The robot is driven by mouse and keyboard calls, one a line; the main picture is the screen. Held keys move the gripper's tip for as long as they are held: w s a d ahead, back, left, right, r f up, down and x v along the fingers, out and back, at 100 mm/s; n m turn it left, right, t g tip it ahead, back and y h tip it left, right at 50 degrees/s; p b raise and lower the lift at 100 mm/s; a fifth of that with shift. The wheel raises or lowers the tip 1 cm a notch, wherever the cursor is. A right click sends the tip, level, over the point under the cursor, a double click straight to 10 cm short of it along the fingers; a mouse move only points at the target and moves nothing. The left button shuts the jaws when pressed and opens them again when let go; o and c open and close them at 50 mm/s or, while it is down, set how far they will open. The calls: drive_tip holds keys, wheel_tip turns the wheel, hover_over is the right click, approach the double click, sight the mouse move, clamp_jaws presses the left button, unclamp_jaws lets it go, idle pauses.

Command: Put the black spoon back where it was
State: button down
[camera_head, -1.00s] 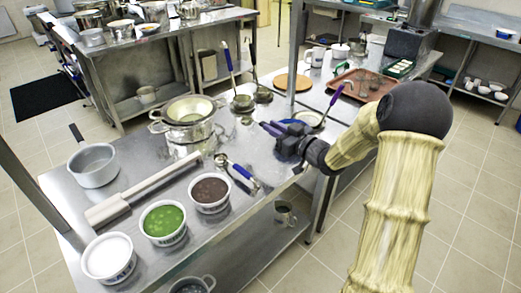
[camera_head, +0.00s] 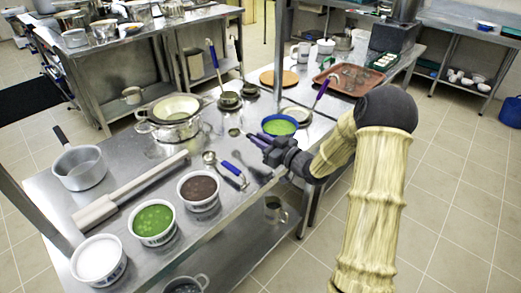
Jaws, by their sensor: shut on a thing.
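My gripper (camera_head: 268,147) is above the right part of the steel table, just in front of a blue-rimmed bowl with green contents (camera_head: 280,125). It is shut on a thin utensil with a blue-purple handle, which I take for the black spoon (camera_head: 250,138). The spoon points left, and a small dark round end (camera_head: 235,132) shows beyond it. Whether that end is part of the spoon, and whether it touches the table, I cannot tell. The jaws hide part of the handle.
A blue-handled ladle (camera_head: 231,168) lies in front. A strainer on a pot (camera_head: 173,108) stands to the left, with ladles (camera_head: 230,100) behind. Tubs of brown (camera_head: 199,188) and green food (camera_head: 153,220) line the front edge. A red tray (camera_head: 348,80) is at the back right.

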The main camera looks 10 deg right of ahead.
drive_tip(key=shift+d, duration=0.1)
wheel_tip(320, 180, down, 4)
drive_tip(key=shift+w+d+r, duration=0.1)
drive_tip(key=shift+w+r, duration=0.05)
drive_tip(key=shift+r, duration=0.05)
drive_tip(key=shift+f+b, duration=0.3)
drive_tip(key=c, duration=1.3)
unclamp_jaws()
drive_tip(key=shift+r, duration=0.1)
drive_tip(key=shift+c, duration=0.2)
